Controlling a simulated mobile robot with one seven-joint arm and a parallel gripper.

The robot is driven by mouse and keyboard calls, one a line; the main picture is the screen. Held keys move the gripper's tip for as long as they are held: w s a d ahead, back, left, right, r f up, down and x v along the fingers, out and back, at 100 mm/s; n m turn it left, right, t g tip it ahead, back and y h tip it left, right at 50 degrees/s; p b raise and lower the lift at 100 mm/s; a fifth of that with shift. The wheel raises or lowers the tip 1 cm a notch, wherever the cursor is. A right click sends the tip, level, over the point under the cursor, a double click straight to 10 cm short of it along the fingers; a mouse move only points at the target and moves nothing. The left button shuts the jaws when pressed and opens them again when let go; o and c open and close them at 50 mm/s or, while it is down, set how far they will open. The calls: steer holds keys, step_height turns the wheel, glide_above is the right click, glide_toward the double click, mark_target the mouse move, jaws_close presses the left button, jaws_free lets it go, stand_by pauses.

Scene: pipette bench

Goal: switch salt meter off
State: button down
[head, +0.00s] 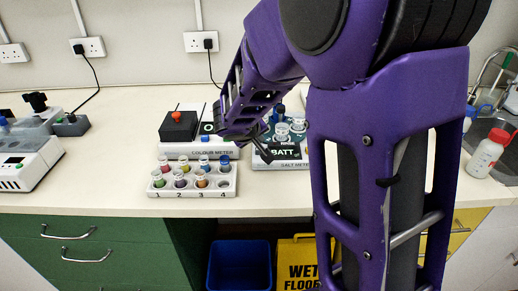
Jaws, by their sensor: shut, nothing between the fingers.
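The salt meter (293,165) is a white-based instrument on the bench, just right of the colour meter. Its dark display reads "BATT". Clear cups and a dark blue knob-like part show on its dark top behind the display. My purple arm hides part of its top and right side, and I cannot make out its power switch. My gripper (264,152) is shut and empty, dark, and pointing down at the left front of the salt meter. I cannot tell whether the fingertips touch it.
The colour meter (188,151), with a black box and red button, stands to the left. A numbered vial rack (180,190) lies in front of it. Another instrument (25,165) is at far left. A wash bottle (487,154) stands by the sink at right. The bench's left middle is clear.

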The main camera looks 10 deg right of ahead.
steer(key=shift+f, duration=0.2)
steer(key=shift+f+b, duration=0.35)
steer(key=shift+b, duration=0.5)
steer(key=shift+f+b, duration=0.4)
steer(key=shift+b, duration=0.35)
stand_by(0.5)
steer(key=shift+r+p, duration=0.55)
steer(key=shift+r, duration=0.4)
step_height(320, 180, up, 6)
steer(key=p, duration=0.3)
stand_by(0.3)
